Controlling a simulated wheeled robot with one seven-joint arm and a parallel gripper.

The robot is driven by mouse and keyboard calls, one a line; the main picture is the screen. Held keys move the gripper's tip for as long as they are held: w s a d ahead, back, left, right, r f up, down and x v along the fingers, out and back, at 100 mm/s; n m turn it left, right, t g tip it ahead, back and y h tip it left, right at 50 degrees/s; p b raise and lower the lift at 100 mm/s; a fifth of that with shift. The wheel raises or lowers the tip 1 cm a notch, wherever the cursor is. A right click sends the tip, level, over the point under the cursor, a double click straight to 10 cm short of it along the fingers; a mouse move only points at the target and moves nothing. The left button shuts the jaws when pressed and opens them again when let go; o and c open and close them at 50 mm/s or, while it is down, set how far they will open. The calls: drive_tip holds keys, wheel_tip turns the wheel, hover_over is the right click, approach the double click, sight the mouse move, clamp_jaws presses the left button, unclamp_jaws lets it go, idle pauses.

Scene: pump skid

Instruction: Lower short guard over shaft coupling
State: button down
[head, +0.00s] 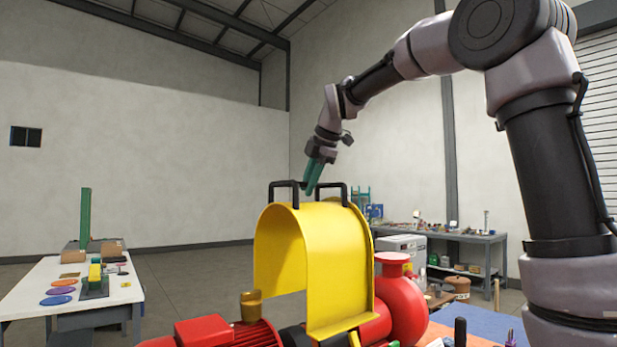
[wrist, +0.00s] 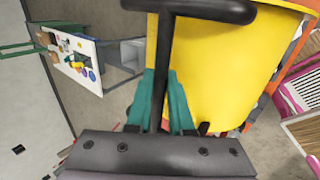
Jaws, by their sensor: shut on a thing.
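The yellow arched guard (head: 335,250) has black handles on top and stands upright above the red pump equipment. My gripper (head: 312,186) comes down from above with its green fingers shut on a black handle (head: 284,185). In the wrist view my gripper (wrist: 166,95) has the handle bar (wrist: 167,45) between its green fingers, and the yellow guard (wrist: 230,70) lies behind it. The guard's lower front edge overlaps the red machinery. I cannot tell whether it touches anything there. The shaft coupling is not clearly visible; the guard hides most of that area.
A red pump casing (head: 402,305) stands right of the guard, and a red motor (head: 238,334) with a brass cup (head: 251,305) at lower left. A white table (head: 40,285) with small items is at left. A cluttered workbench (head: 470,238) stands behind right.

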wheel_tip(320, 180, down, 24)
drive_tip(key=shift+r, duration=0.15)
idle(1.5)
drive_tip(key=shift+w+d+f, duration=0.1)
drive_tip(key=shift+w+f, duration=0.1)
drive_tip(key=shift+f, duration=0.15)
idle(0.7)
drive_tip(key=c, duration=0.7)
unclamp_jaws()
drive_tip(key=shift+s+f, duration=0.1)
drive_tip(key=shift+f, duration=0.05)
